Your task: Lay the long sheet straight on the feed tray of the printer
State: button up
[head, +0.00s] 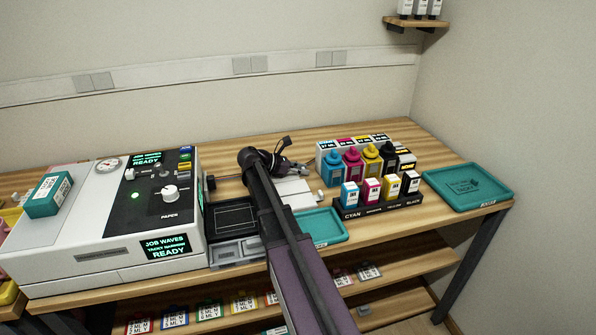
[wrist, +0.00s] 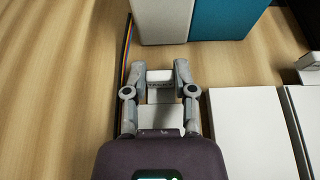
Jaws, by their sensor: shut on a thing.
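My gripper (wrist: 160,78) is shut on a small pale block that seems to be the tab of a white sheet (wrist: 160,118). My gripper's body hides most of this sheet. In the head view my gripper (head: 293,168) is low over the table, right of the printer. Two other white sheets (wrist: 245,130) lie side by side just right of my gripper in the wrist view; which is longest I cannot tell. The printer (head: 110,220) is a big white machine with a READY display. A dark tray (head: 234,216), apparently its feed tray, adjoins its right side; my arm hides part of it.
Ink bottles (head: 352,168) and boxes stand behind and right of my gripper, with a labelled cartridge rack (head: 375,207) in front. A teal tray (head: 320,228) lies near the front edge, another teal tray (head: 470,187) at the right. A teal box (head: 48,195) sits on the printer.

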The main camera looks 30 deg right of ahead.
jog(key=o, duration=0.7)
jog(key=shift+f, duration=0.1)
jog(key=shift+r+p, duration=0.25)
jog(key=shift+p, duration=0.05)
jog(key=shift+w+a+r, duration=0.15)
jog(key=shift+a, duration=0.2)
jog(key=p+v, duration=0.4)
jog(key=v, duration=0.7)
jog(key=shift+a, duration=0.1)
